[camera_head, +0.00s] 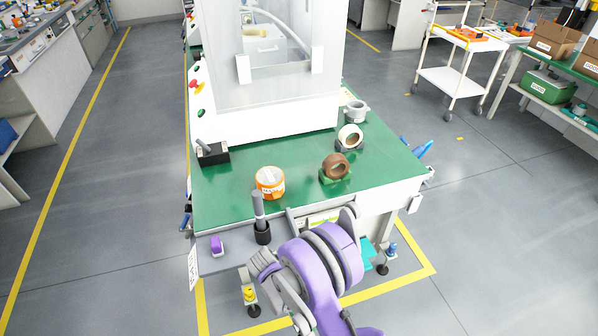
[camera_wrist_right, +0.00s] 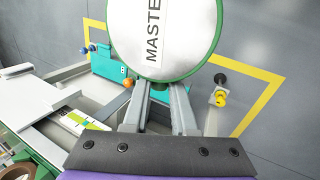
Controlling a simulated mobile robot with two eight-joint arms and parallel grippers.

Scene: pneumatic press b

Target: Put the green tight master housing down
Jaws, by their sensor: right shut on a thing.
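The green master housing shows in the right wrist view as a round piece with a white face (camera_wrist_right: 160,30), a green rim and a label reading "MASTE", cut off by the top edge. My right gripper (camera_wrist_right: 160,88) is shut on its near side and holds it up; the floor and the front of the workbench show beyond and below. In the head view my purple right arm fills the bottom middle, and I cannot make out the gripper or the housing there. My left gripper is in neither view.
The press enclosure (camera_head: 275,105) stands behind. Bare green surface lies left of the orange roll.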

